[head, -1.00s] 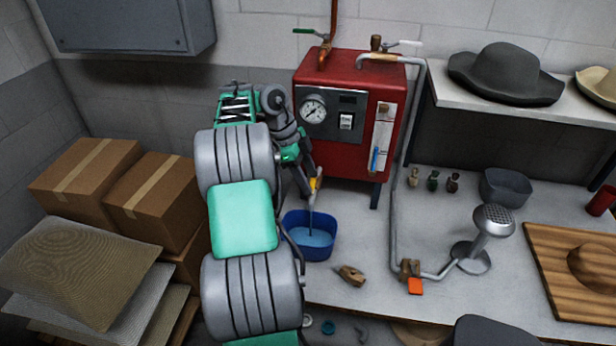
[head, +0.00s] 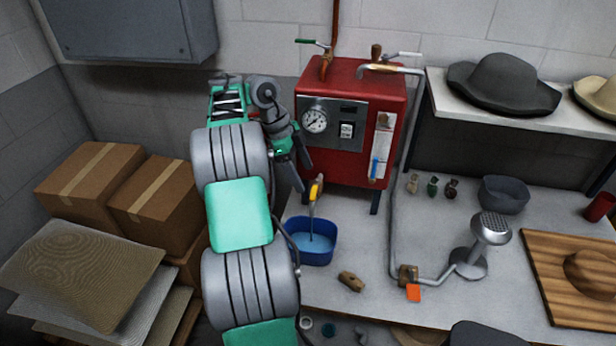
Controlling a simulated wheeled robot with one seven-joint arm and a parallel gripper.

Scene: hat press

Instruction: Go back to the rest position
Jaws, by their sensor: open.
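My gripper (head: 299,175) is open and empty, with its two dark fingers pointing down in front of the red boiler (head: 345,155). A yellow-and-tan handled tool (head: 316,188) stands just below and right of the fingers, apart from them as far as I can see. Its thin lower end reaches into the blue tub (head: 297,248), which holds blue liquid on the bench. Part of the tub's left side is hidden by my arm.
Cardboard boxes (head: 90,185) and stacked mesh sheets (head: 75,275) stand at the left. A wall cabinet (head: 130,30) hangs above them. A pipe, steam head (head: 490,230) and wooden board (head: 560,250) occupy the bench's right. A small wooden piece (head: 351,281) lies before the tub.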

